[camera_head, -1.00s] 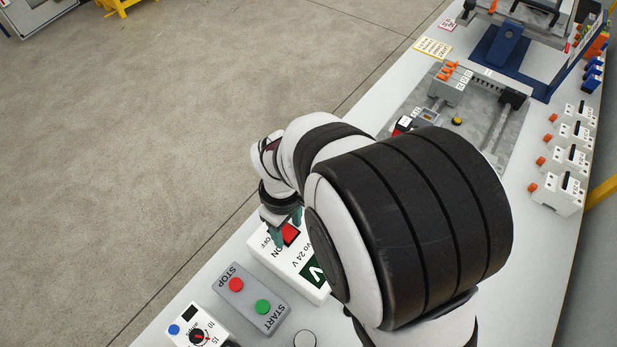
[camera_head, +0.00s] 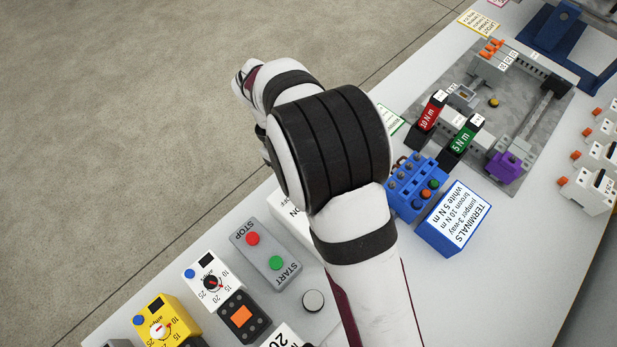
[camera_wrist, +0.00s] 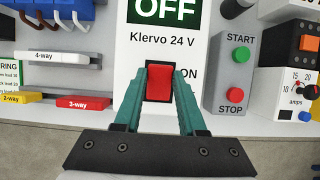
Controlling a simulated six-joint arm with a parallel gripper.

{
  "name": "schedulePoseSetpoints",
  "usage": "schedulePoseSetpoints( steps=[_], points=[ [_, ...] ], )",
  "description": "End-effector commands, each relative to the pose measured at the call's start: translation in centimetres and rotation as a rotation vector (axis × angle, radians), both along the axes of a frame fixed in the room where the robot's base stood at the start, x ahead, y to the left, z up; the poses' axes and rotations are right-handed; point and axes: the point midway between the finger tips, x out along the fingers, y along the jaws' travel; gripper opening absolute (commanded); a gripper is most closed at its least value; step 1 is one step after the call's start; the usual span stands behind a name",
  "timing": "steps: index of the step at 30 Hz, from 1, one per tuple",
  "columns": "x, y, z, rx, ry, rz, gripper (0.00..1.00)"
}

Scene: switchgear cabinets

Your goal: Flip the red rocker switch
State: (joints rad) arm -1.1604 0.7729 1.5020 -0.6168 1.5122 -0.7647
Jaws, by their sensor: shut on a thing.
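The red rocker switch (camera_wrist: 159,84) sits in a dark frame on a white box (camera_wrist: 185,52) marked "Klervo 24 V" in the wrist view. A green display (camera_wrist: 165,11) on the box reads OFF, and "ON" is printed right of the rocker. My gripper (camera_wrist: 160,72) has its two teal fingers on either side of the rocker and is shut on it. In the head view my arm hides the gripper and the rocker; only part of the white box (camera_head: 291,206) shows.
A grey START/STOP box (camera_wrist: 233,72) stands close on the right in the wrist view. Blue terminals (camera_head: 415,188) and torque drivers (camera_head: 460,141) stand beyond my arm.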

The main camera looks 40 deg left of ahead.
Motion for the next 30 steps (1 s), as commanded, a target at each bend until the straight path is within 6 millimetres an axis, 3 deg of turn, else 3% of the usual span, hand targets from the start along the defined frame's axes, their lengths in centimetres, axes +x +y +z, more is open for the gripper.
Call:
schedulePoseSetpoints(
  steps=[7, 8, 13, 23, 26, 30],
  points=[
    [0.0, 0.0, 0.0, -0.001, -0.002, 0.001, 0.0],
    [0.0, 0.0, 0.0, -0.001, -0.002, 0.001, 0.42],
    [0.0, 0.0, 0.0, -0.001, -0.001, 0.0, 0.7],
    [0.0, 0.2, 0.4, 0.001, -0.002, 0.001, 0.7],
    [0.0, 0.9, 1.7, 0.003, -0.002, 0.001, 0.7],
    [0.0, 2.7, 5.4, 0.005, -0.004, -0.001, 0.7]
  ],
)
